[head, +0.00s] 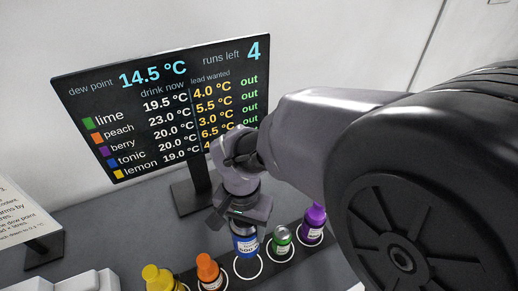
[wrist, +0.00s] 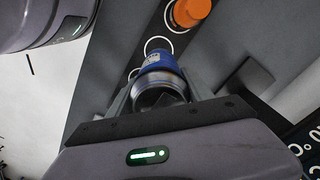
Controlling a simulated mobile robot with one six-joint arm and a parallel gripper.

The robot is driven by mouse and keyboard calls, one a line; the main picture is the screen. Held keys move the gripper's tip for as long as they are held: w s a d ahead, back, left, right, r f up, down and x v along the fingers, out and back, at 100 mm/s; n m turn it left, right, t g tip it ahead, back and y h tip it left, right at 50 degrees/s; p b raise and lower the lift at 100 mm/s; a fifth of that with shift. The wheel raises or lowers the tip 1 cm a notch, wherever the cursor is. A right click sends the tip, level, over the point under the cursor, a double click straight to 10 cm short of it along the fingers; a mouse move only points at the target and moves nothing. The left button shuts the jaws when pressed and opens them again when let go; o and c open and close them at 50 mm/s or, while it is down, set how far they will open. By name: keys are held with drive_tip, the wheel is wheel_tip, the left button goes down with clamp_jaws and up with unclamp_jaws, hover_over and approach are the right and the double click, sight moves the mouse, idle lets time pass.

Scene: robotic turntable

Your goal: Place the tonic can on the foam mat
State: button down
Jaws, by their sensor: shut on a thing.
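The blue tonic can (head: 246,242) stands upright at a white ring in the row of cans. My gripper (head: 245,212) is above it in the head view and shut on it. In the wrist view the tonic can (wrist: 156,66) sits between my gripper's two fingers (wrist: 158,92). A white ring shows around and below its base; I cannot tell whether the base touches the surface or is slightly raised. No separate foam mat can be made out; the rings lie on a dark strip (head: 277,262).
The green can (head: 282,240) and purple bottle (head: 314,220) stand close on the right. An orange bottle (head: 208,270) and yellow bottle (head: 156,278) stand on the left. A display screen (head: 165,110) on a stand rises behind. A sign (head: 25,220) and pale box (head: 70,284) are at left.

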sight(247, 248)
drive_tip(key=f+b, duration=0.1)
drive_tip(key=f, duration=0.2)
drive_tip(key=f+b, duration=0.1)
drive_tip(key=f, duration=0.2)
drive_tip(key=f+b, duration=0.1)
drive_tip(key=f, duration=0.2)
drive_tip(key=shift+s+f, duration=0.3)
drive_tip(key=shift+s, duration=0.05)
drive_tip(key=shift+c, duration=2.1)
unclamp_jaws()
drive_tip(key=shift+r, duration=0.1)
drive_tip(key=shift+r, duration=0.1)
